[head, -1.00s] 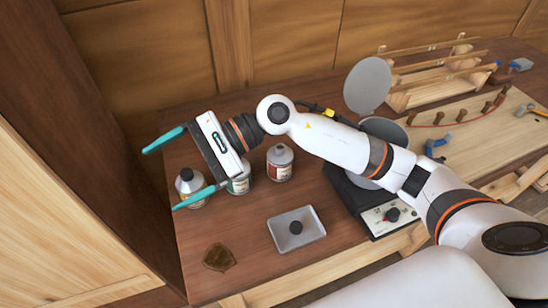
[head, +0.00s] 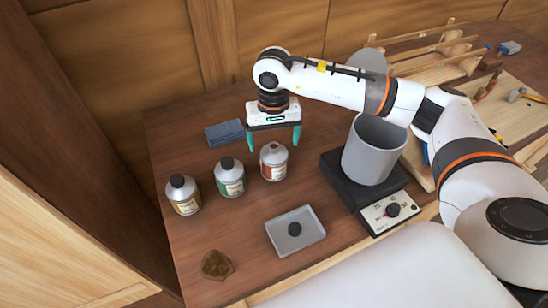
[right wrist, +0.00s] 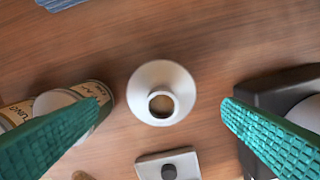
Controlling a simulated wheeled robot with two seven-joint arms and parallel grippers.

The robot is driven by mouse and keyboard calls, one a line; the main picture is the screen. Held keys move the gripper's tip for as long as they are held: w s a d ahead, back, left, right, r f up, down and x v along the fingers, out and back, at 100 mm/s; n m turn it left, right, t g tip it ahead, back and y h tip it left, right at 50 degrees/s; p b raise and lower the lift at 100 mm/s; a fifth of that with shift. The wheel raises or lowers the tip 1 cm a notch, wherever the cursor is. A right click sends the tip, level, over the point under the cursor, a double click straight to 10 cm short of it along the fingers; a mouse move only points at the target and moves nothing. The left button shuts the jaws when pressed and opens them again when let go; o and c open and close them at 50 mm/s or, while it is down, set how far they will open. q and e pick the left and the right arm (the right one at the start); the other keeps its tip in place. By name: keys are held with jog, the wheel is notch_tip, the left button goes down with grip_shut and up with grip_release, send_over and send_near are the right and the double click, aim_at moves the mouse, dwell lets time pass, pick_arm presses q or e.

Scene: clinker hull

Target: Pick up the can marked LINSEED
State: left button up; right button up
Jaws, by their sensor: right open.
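Three metal cans stand upright in a slanting row: one with a yellow label (head: 184,196), one with a green label (head: 230,178) and one with a red label (head: 273,164). I cannot read clearly which is marked LINSEED. The yellow and green cans have dark caps; the red one has a pale shoulder and an uncapped-looking neck. My right gripper (head: 273,140) points down, open and empty, above and slightly behind the red-label can. In the right wrist view this can (right wrist: 161,80) lies between the teal fingers, apart from both. My left gripper is out of view.
A grey pot (head: 374,150) stands on a black hot plate (head: 338,182) right of the cans. A grey tray (head: 311,240) with a dark knob lies in front. A folded blue cloth (head: 225,133) lies behind, a brown patch (head: 216,265) at front left.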

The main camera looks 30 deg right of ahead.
aim_at(274, 145)
notch_tip(274, 145, down, 5)
jog(key=shift+d+r+p, duration=0.1)
jog(key=shift+p, duration=1.1)
jog(key=shift+f, duration=0.3)
jog(key=shift+w+r, duration=0.1)
jog(key=c, duration=1.3)
